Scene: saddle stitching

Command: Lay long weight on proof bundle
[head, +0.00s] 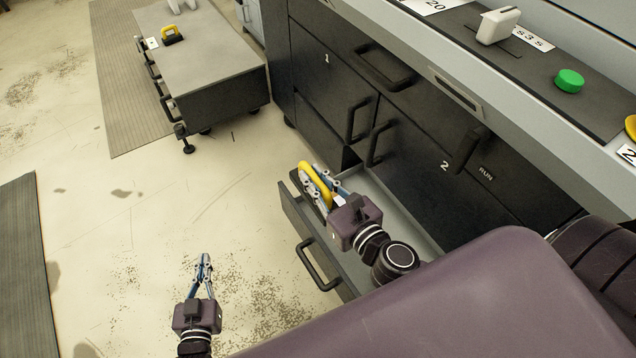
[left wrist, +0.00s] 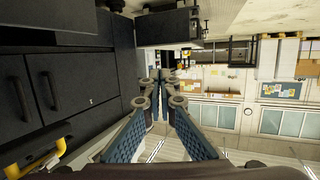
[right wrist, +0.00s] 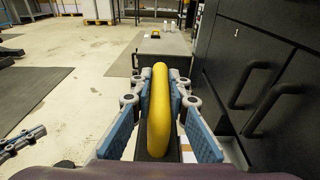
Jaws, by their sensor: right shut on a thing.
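My right gripper (head: 322,184) is shut on the yellow handle (head: 311,177) of a weight, over an open drawer. In the right wrist view the yellow handle (right wrist: 161,95) stands between the two fingers (right wrist: 160,88), with a dark body below it. Most of that body is hidden by the gripper and handle, so I cannot tell whether it touches the drawer. My left gripper (head: 205,262) is empty, with fingertips together, above the bare floor left of the drawer; its fingers also show in the left wrist view (left wrist: 160,78). I cannot make out a proof bundle.
The open drawer (head: 309,245) juts from the dark cabinet (head: 325,95). A low grey-topped cart (head: 205,60) at upper left carries a small yellow-and-black object (head: 172,34). The machine counter at upper right holds a green button (head: 569,80) and a white device (head: 497,26).

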